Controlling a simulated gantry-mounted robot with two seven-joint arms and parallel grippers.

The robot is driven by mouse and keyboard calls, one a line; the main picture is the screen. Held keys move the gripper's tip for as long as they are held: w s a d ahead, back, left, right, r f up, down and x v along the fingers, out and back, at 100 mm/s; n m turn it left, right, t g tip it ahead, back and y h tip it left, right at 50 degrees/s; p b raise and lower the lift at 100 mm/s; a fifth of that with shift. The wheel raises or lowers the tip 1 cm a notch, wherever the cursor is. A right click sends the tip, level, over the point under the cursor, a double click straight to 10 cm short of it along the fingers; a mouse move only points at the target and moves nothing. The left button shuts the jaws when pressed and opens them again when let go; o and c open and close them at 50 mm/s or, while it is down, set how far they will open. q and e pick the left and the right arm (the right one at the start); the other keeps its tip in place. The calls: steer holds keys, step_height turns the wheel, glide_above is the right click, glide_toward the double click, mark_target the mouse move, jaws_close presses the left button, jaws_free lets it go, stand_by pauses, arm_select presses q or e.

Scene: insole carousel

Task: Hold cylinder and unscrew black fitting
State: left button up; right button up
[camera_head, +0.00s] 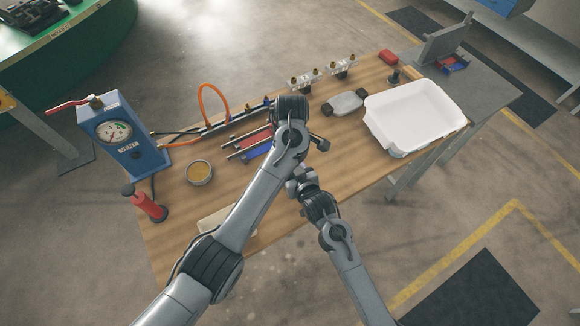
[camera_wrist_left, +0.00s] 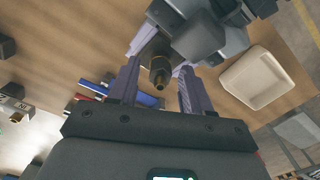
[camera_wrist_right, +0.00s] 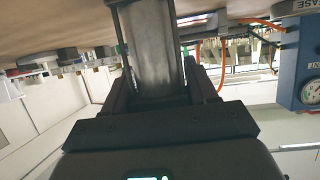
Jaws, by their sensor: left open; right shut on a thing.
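The grey metal cylinder (camera_wrist_right: 148,45) stands between the fingers of my right gripper (camera_wrist_right: 160,88) in the right wrist view, and that gripper is shut on it. The left gripper is open; I cannot tell whether either finger touches the fitting. In the head view, my two wrists meet close together over the bench, and my arms hide most of the cylinder and the fitting.
Red and blue tools, an orange hose (camera_head: 212,92) and brass-fitted blocks lie behind my wrists.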

arm_select(q)
steer(key=m, duration=0.7)
steer(key=shift+m, duration=0.4)
steer(key=m, duration=0.3)
steer(key=shift+m, duration=0.4)
steer(key=m, duration=0.3)
steer(key=shift+m, duration=0.4)
steer(key=m, duration=0.8)
steer(key=shift+s+d, duration=0.1)
steer(key=shift+s, duration=0.05)
